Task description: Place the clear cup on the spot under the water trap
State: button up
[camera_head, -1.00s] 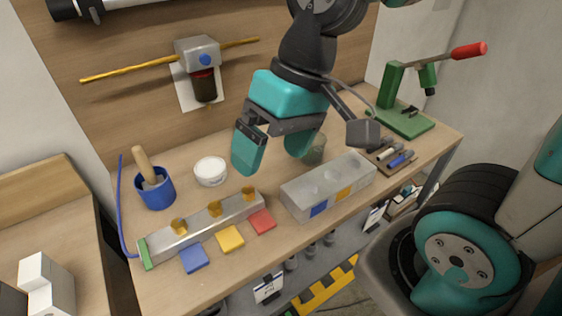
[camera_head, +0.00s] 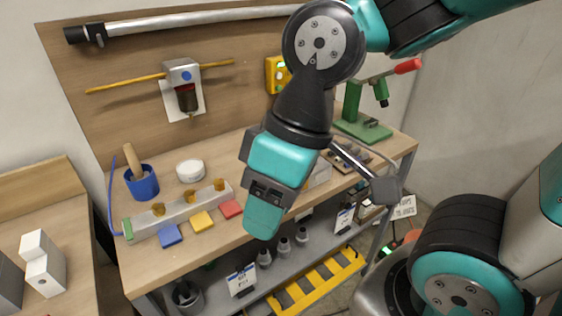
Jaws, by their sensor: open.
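The water trap (camera_head: 184,88) hangs on the wooden back panel, with a grey head, a blue dot and a dark brown bowl in front of a white plate. A yellow pipe (camera_head: 128,82) runs through it. The bench top below it shows no clear cup; in this view my arm covers part of the bench, so the cup may be behind it. No marked spot under the trap can be made out for certain. My gripper (camera_head: 263,214) is open and seen edge-on, one finger mostly covering the other. It points down near the bench's front edge and holds nothing visible.
On the bench are a white round tub (camera_head: 190,170), a blue pot (camera_head: 142,182) with a wooden-handled tool, a grey block (camera_head: 172,214) with brass fittings, coloured tiles (camera_head: 202,221) and a green press (camera_head: 362,120). A lower shelf (camera_head: 215,280) holds several items.

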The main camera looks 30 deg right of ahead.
aim_at(198, 149)
jog(key=u, duration=2.6)
jog(key=k, duration=0.7)
jog(key=z, duration=1.55)
